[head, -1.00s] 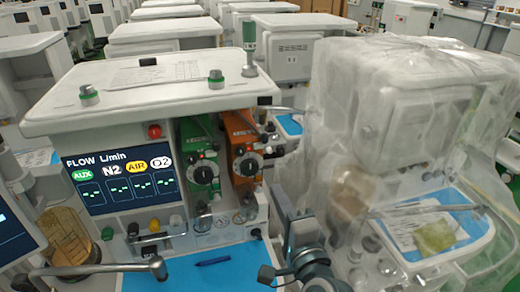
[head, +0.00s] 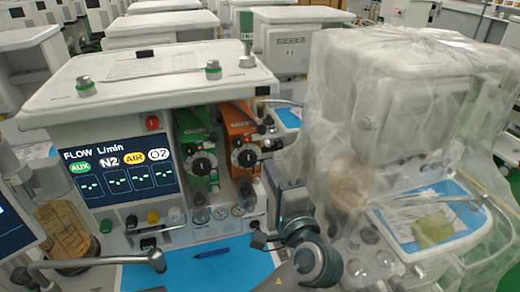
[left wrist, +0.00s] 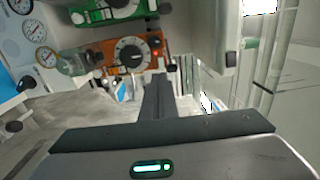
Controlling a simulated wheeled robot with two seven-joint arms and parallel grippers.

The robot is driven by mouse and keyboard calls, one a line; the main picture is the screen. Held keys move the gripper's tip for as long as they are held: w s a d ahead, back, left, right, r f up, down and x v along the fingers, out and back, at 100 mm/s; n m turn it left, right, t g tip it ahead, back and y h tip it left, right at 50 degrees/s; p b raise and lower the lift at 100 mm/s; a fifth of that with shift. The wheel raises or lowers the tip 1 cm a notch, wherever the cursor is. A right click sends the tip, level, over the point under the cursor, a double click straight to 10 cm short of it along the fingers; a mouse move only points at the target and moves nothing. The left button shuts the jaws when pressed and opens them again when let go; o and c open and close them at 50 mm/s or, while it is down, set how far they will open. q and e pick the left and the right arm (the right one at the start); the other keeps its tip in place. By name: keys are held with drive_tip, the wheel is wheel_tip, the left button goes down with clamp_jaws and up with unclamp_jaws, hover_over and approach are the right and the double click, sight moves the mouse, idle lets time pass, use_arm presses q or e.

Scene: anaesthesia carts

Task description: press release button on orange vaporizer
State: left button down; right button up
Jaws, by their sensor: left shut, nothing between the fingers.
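The orange vaporizer (head: 236,119) is mounted on the front of the cart, right of a green vaporizer (head: 194,124). It has a black and white dial (head: 245,154) with a small red light. My left gripper (head: 269,166) is just right of this dial in the head view, its fingers hard to make out. In the left wrist view, the shut, empty fingers (left wrist: 158,82) point at the orange vaporizer (left wrist: 110,47), close below its red-light end. A small dark knob (left wrist: 172,68) shows by that end. I cannot tell whether the fingers touch anything. My right gripper is out of view.
A plastic-covered cart (head: 400,110) stands close on the right. A metal rail (head: 90,263) crosses the front left. A blue work surface (head: 200,272) with a pen (head: 211,253) lies below the vaporizers. Gauges (left wrist: 34,32) sit left in the wrist view.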

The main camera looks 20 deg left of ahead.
sight(256, 140)
use_arm(q)
drive_tip(key=b+x, duration=0.2)
drive_tip(key=x, duration=0.7)
drive_tip(key=shift+w+a+r, duration=0.1)
drive_tip(key=shift+w+a, duration=0.1)
